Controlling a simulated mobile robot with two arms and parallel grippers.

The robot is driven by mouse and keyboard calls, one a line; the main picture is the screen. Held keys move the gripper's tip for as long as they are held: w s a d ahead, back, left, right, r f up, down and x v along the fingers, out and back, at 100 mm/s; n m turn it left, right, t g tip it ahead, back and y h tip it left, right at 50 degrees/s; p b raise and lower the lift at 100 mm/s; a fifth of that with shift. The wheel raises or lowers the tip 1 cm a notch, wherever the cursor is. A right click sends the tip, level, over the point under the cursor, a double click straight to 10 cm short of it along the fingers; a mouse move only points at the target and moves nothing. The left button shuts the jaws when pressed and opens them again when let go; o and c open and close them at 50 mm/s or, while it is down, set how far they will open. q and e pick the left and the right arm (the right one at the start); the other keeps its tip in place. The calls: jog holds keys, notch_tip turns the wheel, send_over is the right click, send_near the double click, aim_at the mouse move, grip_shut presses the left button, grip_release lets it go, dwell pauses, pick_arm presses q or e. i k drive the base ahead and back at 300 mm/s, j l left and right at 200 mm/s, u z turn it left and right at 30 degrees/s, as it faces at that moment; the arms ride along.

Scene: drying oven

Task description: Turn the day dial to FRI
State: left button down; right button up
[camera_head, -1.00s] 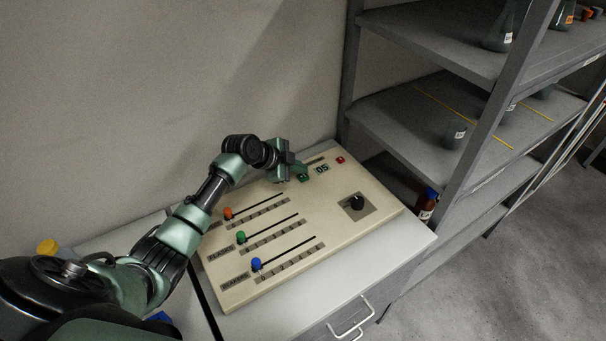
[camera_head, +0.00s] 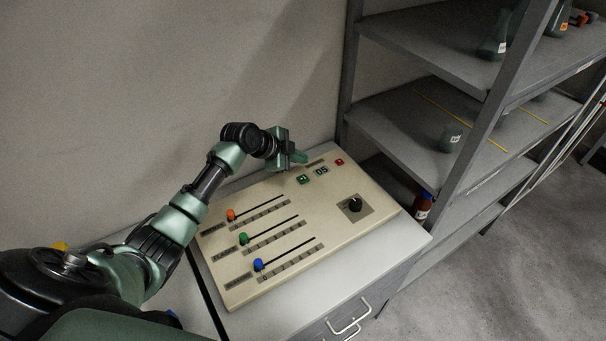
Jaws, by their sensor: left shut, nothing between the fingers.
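A beige control panel (camera_head: 300,220) lies on a cabinet top against the wall. A black round dial (camera_head: 355,205) sits on a dark square plate at its right side; its markings are too small to read. The panel also has a small display reading 05 (camera_head: 321,170), a green button (camera_head: 304,179) and a red button (camera_head: 339,162). My left gripper (camera_head: 300,158) is shut and empty above the panel's back edge, near the green button and apart from the dial. My right gripper is not in view.
Three sliders with orange (camera_head: 231,215), green (camera_head: 243,239) and blue (camera_head: 258,264) knobs are at the panel's left. A grey metal shelf (camera_head: 400,115) with glassware stands close on the right. A brown bottle (camera_head: 423,206) stands on it. Space above the dial is clear.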

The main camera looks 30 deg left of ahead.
aim_at(355, 206)
jog(key=k+l, duration=0.5)
jog(key=k, duration=0.15)
jog(key=k+l, duration=0.5)
jog(key=k, duration=0.2)
